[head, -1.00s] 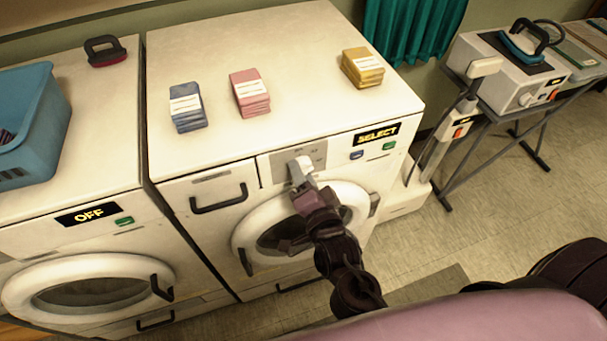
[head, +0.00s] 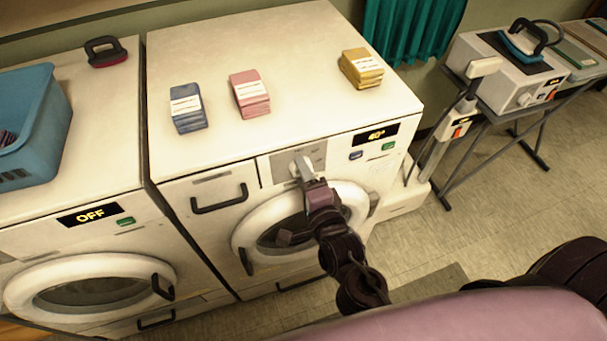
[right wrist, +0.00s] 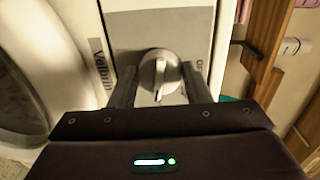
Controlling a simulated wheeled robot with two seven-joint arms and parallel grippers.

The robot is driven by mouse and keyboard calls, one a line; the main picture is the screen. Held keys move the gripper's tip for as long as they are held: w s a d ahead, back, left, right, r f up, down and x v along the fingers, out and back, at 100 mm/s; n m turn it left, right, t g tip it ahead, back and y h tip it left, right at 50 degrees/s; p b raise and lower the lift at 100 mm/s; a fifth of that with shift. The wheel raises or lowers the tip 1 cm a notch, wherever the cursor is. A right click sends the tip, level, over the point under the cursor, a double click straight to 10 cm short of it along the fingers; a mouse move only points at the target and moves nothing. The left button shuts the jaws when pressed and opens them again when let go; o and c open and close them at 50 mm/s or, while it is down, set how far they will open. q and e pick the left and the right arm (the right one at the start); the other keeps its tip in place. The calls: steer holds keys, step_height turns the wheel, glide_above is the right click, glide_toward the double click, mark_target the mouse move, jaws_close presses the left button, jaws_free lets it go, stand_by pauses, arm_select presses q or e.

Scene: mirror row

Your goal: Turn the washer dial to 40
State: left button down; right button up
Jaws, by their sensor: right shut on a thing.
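The right washer (head: 270,60) is white, with a dark display (head: 376,135) that reads 40° in yellow. Its round grey dial (right wrist: 158,76) sits on a grey panel, with a pale pointer line on its face in the right wrist view. My right gripper (head: 304,172) is at this panel in the head view, its two fingers on either side of the dial, shut on it. In the head view the gripper covers most of the dial. My left gripper is not in view.
A second washer (head: 100,180) reading OFF stands on the left with a blue basket (head: 35,115) on top. Blue (head: 187,107), pink (head: 250,93) and yellow (head: 360,68) stacks lie on the right washer. The round door (head: 345,195) is just below the dial.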

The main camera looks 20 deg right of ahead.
steer(key=o, duration=1)
steer(key=shift+s+d+r+b, duration=0.15)
steer(key=shift+s+b, duration=0.35)
steer(key=shift+s, duration=1.45)
steer(key=shift+s+d+r+b, duration=0.15)
steer(key=shift+s+b, duration=0.35)
steer(key=shift+s, duration=1.45)
steer(key=shift+a, duration=0.1)
